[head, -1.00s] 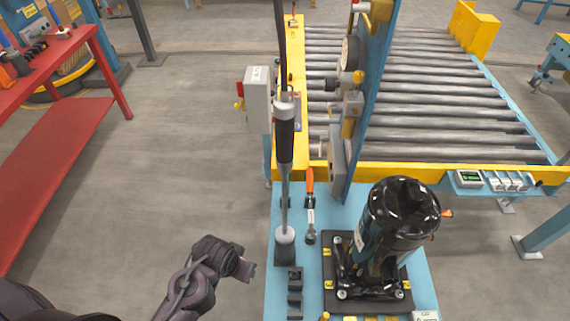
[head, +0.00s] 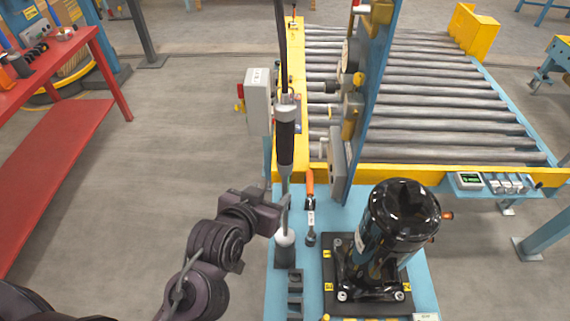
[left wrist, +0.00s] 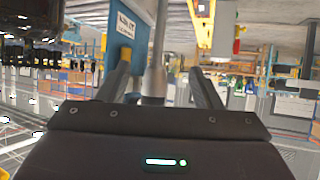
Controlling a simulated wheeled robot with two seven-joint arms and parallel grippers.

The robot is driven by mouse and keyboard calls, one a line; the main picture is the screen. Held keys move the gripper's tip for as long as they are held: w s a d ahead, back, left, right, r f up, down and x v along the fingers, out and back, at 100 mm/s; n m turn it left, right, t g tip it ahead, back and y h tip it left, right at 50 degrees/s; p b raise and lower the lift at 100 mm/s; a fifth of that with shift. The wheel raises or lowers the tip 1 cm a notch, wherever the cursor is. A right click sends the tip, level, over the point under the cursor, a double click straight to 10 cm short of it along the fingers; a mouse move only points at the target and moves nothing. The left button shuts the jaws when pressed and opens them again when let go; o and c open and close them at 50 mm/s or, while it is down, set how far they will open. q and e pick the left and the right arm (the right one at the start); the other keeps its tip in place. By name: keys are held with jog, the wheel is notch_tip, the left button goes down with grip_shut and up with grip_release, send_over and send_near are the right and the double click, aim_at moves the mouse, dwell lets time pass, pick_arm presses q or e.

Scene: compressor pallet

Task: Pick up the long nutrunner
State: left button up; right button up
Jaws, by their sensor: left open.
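The long nutrunner (head: 285,145) stands upright at the left edge of the blue bench, with a black grip, a grey shaft and a cable running up. Its lower end sits in a dark holder (head: 285,256). My left gripper (head: 286,205) is open at the lower shaft. In the left wrist view the shaft (left wrist: 155,65) rises between the two fingers of the gripper (left wrist: 162,82). I cannot tell whether the fingers touch it. My right gripper is not in view.
A black compressor (head: 395,225) stands on a dark pad right of the nutrunner. An orange-handled tool (head: 310,195) lies close beside it. A blue post (head: 365,100) and roller conveyor (head: 430,110) are behind. A red table (head: 55,170) is at left, with free floor between.

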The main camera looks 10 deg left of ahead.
aim_at(287, 131)
pick_arm(q)
jog(key=w+r+t, duration=0.1)
jog(key=r+t, duration=0.1)
jog(key=r, duration=0.1)
jog(key=w+r+n+t+y, duration=0.1)
jog(key=r+t, duration=0.1)
jog(key=d+r+t, duration=0.1)
jog(key=r+t, duration=0.1)
jog(key=r, duration=0.1)
jog(key=shift+w+r+n+y, duration=0.3)
jog(key=shift+w, duration=0.1)
jog(key=shift+w+r, duration=0.15)
jog(key=shift+w, duration=0.2)
jog(key=w+p, duration=0.1)
jog(key=w, duration=0.1)
jog(key=w+p, duration=0.1)
jog(key=w, duration=0.1)
jog(key=w+p, duration=0.1)
jog(key=w, duration=0.1)
jog(key=shift+w+d+r+p, duration=0.2)
jog(key=shift+d+r+p, duration=0.1)
jog(key=shift+d, duration=0.1)
jog(key=shift+w+f, duration=0.2)
jog(key=shift+w, duration=0.05)
jog(key=shift+c, duration=0.5)
grip_shut()
